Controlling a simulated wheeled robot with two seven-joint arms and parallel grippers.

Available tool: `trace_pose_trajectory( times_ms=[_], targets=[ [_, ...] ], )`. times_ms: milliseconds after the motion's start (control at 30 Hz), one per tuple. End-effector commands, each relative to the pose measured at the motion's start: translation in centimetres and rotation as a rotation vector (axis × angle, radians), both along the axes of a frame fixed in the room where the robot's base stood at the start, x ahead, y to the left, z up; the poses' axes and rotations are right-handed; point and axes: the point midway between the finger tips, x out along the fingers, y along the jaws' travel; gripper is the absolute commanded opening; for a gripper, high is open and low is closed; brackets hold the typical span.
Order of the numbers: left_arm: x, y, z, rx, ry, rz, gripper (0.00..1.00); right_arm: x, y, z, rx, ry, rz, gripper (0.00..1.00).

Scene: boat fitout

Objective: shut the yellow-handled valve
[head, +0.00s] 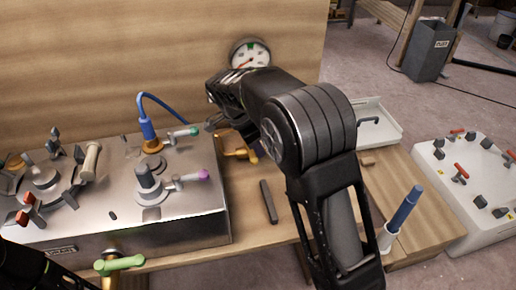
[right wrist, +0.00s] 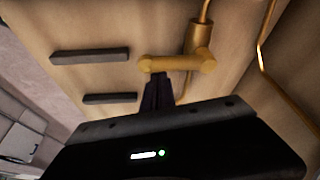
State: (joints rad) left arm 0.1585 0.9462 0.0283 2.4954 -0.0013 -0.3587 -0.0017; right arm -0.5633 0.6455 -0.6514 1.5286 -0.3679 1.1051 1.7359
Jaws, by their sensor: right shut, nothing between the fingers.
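The yellow-handled valve (head: 238,153) sits just right of the metal console, partly hidden by my right arm. In the right wrist view its yellow handle (right wrist: 180,65) lies crosswise to the brass pipe (right wrist: 200,35) it sits on. My right gripper (right wrist: 157,90) is shut and empty, its dark fingertips at the left end of the handle. Whether they touch it I cannot tell. In the head view my right arm covers most of that gripper. My left gripper is out of view.
A metal console (head: 195,225) with several valves and levers fills the left. A green-handled valve (head: 120,264) is at its front. A dark bar (head: 268,201) lies on the wood nearby. A gauge (head: 250,54) is behind my arm. A white panel (head: 470,225) stands right.

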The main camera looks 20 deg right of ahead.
Motion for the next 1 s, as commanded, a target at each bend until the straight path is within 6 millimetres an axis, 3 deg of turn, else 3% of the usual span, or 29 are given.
trace_pose_trajectory(
  times_ms=[267,700,1000],
  targets=[
    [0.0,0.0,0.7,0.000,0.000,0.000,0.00,0.2,-4.0,0.9,-0.003,-0.001,-0.002,0.00],
    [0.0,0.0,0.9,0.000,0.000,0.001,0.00,0.9,-1.0,8.9,-0.003,-0.002,0.003,0.00],
    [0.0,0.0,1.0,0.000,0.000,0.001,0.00,0.9,-0.6,10.2,-0.003,-0.001,0.001,0.00]
  ],
)
